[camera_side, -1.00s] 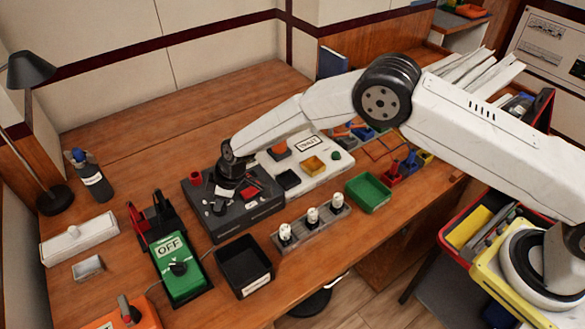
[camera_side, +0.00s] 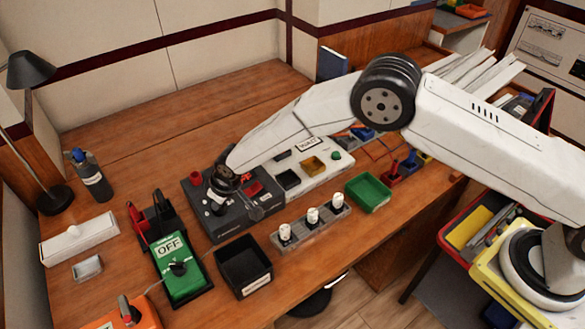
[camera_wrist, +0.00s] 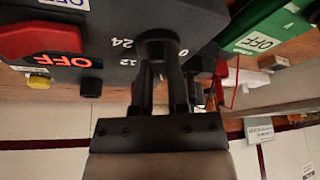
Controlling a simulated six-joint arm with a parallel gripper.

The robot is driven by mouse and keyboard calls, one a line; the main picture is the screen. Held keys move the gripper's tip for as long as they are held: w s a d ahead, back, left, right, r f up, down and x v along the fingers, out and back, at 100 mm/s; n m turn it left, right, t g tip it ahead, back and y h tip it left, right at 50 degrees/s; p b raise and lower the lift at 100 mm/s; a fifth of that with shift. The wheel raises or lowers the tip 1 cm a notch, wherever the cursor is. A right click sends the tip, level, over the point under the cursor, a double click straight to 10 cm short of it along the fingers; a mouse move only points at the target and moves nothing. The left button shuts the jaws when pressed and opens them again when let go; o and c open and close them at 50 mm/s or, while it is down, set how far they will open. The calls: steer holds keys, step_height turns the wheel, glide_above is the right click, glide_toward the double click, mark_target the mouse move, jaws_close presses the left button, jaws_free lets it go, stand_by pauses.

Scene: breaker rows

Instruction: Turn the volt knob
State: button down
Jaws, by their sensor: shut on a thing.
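The volt knob (camera_wrist: 162,42) is black and sits on the face of a dark grey unit (camera_side: 236,228). White marks "24", "12" and "0" stand around it in the wrist view, which shows the panel upside down. My gripper (camera_wrist: 160,72) has its two dark fingers shut on the knob. In the side view my gripper (camera_side: 220,190) is down over the left part of the dark unit and hides the knob there. The knob's pointer is hidden, so I cannot tell its setting.
On the unit, a red switch (camera_wrist: 40,42) stands beside a lit "OFF". A green "OFF" box (camera_side: 180,272) and an empty black bin (camera_side: 243,267) are near the unit's front left. A rail with white knobs (camera_side: 311,226) lies in front. The rear table is clear.

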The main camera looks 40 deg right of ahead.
steer(key=shift+a+m+t+h, duration=0.1)
steer(key=shift+m+t+h, duration=0.45)
steer(key=shift+m, duration=1.65)
steer(key=m+h, duration=0.1)
steer(key=m, duration=0.1)
steer(key=m+h, duration=0.1)
steer(key=m, duration=0.1)
steer(key=shift+a+m+g+h, duration=0.1)
steer(key=shift+m+g+h, duration=0.15)
steer(key=shift+m+g, duration=0.15)
steer(key=m, duration=0.2)
steer(key=m+g+h, duration=0.1)
steer(key=m, duration=0.2)
steer(key=shift+h, duration=0.3)
steer(key=shift+m+g, duration=0.35)
steer(key=shift+m, duration=0.65)
steer(key=shift+a+f+m+g+h, duration=0.1)
steer(key=shift+m+g+h, duration=0.35)
steer(key=shift+m, duration=0.95)
steer(key=c, duration=0.6)
jaws_free()
